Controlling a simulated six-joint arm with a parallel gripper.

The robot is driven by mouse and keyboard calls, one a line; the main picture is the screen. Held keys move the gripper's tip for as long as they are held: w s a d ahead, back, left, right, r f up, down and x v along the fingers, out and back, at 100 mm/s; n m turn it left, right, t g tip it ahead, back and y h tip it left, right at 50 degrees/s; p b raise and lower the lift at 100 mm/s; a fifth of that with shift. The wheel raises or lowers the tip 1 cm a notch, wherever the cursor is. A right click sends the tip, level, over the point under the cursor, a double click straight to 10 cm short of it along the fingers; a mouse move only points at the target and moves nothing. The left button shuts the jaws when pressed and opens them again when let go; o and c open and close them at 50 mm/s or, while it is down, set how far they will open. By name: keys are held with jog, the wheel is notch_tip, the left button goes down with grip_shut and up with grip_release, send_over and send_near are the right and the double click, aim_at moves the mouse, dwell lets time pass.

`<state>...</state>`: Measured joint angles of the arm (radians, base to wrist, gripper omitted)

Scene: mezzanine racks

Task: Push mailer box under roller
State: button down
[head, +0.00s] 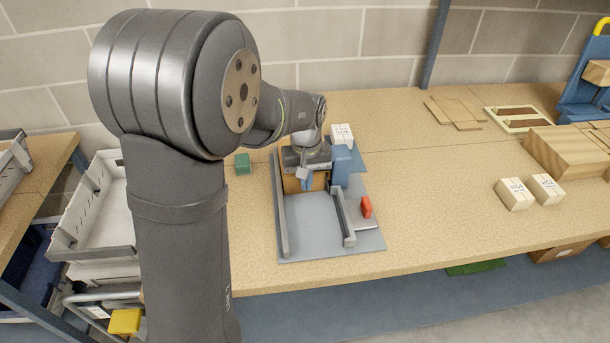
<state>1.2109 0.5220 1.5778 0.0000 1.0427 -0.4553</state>
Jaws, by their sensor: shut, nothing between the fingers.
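A grey fixture plate (315,222) lies on the bench, with a grey rail on each side. A brown box (291,184), which looks like the mailer box, is at the far end between the rails. My gripper (303,175) is shut and empty, in front of or just over the box; I cannot tell whether they touch. A blue upright (341,167) stands at the right of the far end. I cannot make out the roller; my arm and gripper cover much of that end.
A red part (366,207) sits at the plate's right edge. A green block (242,164) is left of the plate, and a white labelled box (343,136) behind it. Two white boxes (515,194) (546,189) stand at the right. The bench between is clear.

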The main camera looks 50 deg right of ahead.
jog(key=shift+s+a, duration=0.8)
jog(key=shift+s, duration=0.05)
notch_tip(320, 180, up, 10)
jog(key=shift+w, duration=0.15)
jog(key=shift+d+f, duration=0.1)
notch_tip(320, 180, down, 10)
jog(key=shift+r, duration=0.1)
jog(key=w+d, duration=0.3)
jog(key=shift+s+a, duration=1.05)
jog(key=shift+s, duration=0.05)
